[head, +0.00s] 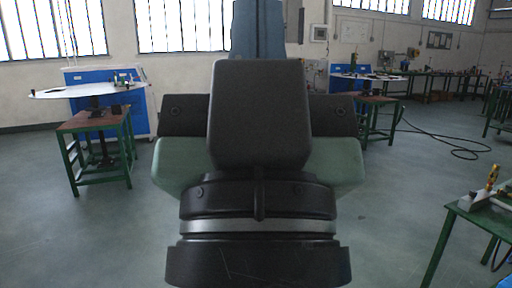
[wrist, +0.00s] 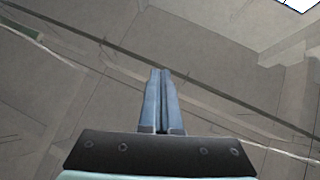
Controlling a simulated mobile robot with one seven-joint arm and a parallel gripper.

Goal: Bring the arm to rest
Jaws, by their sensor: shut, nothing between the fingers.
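My gripper's two blue-grey fingers (wrist: 162,100) stand side by side in the wrist view, shut with nothing between them. Behind them the wrist view shows only a plain grey-brown surface with pale lines and a bright patch at the top right corner. In the head view my dark arm fills the middle of the picture, and the gripper's fingertips cannot be made out there. No object touches the gripper.
A green-legged table (head: 465,212) with a brass-coloured part (head: 492,178) stands close at the right. A small brown-topped table (head: 92,122) stands at the left. A black cable (head: 465,150) lies on the floor at the right. Open floor (head: 60,240) shows at the left front.

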